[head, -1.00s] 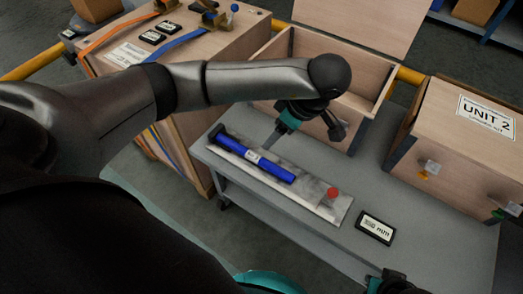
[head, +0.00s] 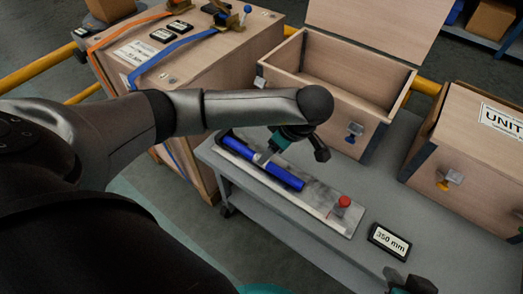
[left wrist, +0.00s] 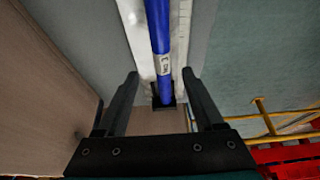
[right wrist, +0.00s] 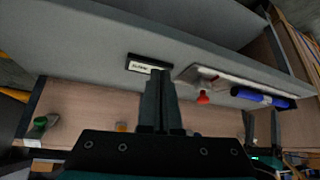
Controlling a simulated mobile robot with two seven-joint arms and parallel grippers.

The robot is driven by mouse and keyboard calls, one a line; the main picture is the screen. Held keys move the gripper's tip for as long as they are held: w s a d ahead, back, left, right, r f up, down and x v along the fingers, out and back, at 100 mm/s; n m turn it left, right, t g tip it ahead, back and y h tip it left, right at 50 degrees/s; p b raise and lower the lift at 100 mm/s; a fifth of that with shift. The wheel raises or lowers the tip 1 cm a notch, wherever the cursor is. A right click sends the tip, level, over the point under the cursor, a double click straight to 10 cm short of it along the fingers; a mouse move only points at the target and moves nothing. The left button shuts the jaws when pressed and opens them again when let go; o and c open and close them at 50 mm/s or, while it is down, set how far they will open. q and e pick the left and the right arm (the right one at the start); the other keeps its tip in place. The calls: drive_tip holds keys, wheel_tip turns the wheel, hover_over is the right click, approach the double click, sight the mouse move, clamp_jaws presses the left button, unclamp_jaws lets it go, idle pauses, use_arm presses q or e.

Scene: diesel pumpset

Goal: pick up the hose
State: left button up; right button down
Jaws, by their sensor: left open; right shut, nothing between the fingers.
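The blue hose (head: 287,178) with a white label lies on a pale tray-like plate (head: 325,217) on the grey bench. My left gripper (head: 264,158) is over the hose's middle and hides part of it. In the left wrist view the open fingers (left wrist: 160,74) stand on either side of the hose (left wrist: 158,25), with nothing gripped; whether they touch it I cannot tell. My right gripper (head: 410,284) is at the bottom right of the head view. In the right wrist view its fingers (right wrist: 160,74) are shut and empty, apart from the hose (right wrist: 262,97).
A red knob (head: 344,201) stands at the plate's right end. A "350 mm" sign (head: 389,240) lies beside it. An open wooden box (head: 330,100) stands behind, the UNIT box (head: 462,160) at right, and a strapped crate (head: 190,60) at left.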

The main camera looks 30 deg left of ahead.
use_arm(q)
drive_tip(key=shift+b+x, duration=0.5)
drive_tip(key=shift+x, duration=0.4)
drive_tip(key=shift+s+a+f+b, duration=0.15)
drive_tip(key=shift+a+f+b, duration=0.1)
drive_tip(key=shift+f+b, duration=0.25)
use_arm(e)
drive_tip(key=w+a+t, duration=0.1)
drive_tip(key=a+t+y, duration=0.1)
drive_tip(key=w+a+t+y, duration=0.1)
drive_tip(key=a, duration=0.1)
drive_tip(key=shift+w+f, duration=0.15)
drive_tip(key=shift+w, duration=0.2)
use_arm(q)
drive_tip(key=shift+b+x, duration=0.45)
drive_tip(key=shift+x, duration=0.5)
use_arm(e)
drive_tip(key=shift+w+a+r+t+y, duration=0.2)
drive_tip(key=shift+a+t+y, duration=0.05)
drive_tip(key=shift+a+t, duration=0.25)
drive_tip(key=shift+w+a+r+t+y, duration=0.15)
drive_tip(key=shift+a+t+y, duration=0.1)
drive_tip(key=shift+a+t, duration=0.25)
use_arm(q)
drive_tip(key=shift+a+f, duration=0.2)
drive_tip(key=shift+f, duration=0.15)
use_arm(e)
drive_tip(key=shift+a+r+t+y, duration=0.3)
drive_tip(key=shift+a+r+t, duration=0.1)
drive_tip(key=shift+t, duration=0.1)
